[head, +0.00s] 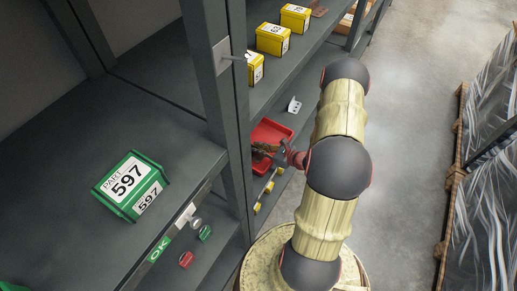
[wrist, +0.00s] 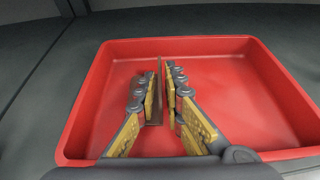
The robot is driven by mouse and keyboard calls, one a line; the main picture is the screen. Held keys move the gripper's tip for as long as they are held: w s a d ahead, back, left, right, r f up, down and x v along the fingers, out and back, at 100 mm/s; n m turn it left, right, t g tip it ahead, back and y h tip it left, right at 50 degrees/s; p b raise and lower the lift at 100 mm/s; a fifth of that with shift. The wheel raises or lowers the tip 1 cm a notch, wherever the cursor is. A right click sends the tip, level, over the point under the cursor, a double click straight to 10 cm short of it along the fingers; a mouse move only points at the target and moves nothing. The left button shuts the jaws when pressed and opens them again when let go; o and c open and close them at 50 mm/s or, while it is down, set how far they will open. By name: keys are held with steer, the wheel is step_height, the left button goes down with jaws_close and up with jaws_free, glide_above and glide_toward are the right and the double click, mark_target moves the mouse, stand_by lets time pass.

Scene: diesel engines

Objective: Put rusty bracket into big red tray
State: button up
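The rusty bracket (wrist: 159,92) is a thin brown plate standing on edge between my gripper's two fingers in the wrist view. My gripper (wrist: 162,88) points into the big red tray (wrist: 262,46), with its fingers close together along both sides of the bracket. A narrow strip of red seems to show beside the right finger, so a firm grip is not clear. Whether the bracket touches the tray floor is also unclear. In the head view my gripper (head: 284,157) reaches over the red tray (head: 271,131) on the shelf. No other object shows inside the tray.
Yellow bins (head: 272,39) and a small pale bracket (head: 294,105) sit on the shelf beyond the tray. A grey post (head: 220,80) stands left of my arm. A green bin marked 597 (head: 131,186) is on the left shelf. A wrapped crate (head: 487,150) is right; the aisle between is clear.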

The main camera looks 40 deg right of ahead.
steer(key=shift+o, duration=1.3)
steer(key=shift+r, duration=0.1)
steer(key=shift+s+r, duration=0.15)
steer(key=p+v, duration=0.3)
steer(key=v, duration=0.7)
steer(key=shift+s, duration=0.1)
steer(key=shift+p+v, duration=0.35)
steer(key=shift+v, duration=0.4)
steer(key=shift+s, duration=0.1)
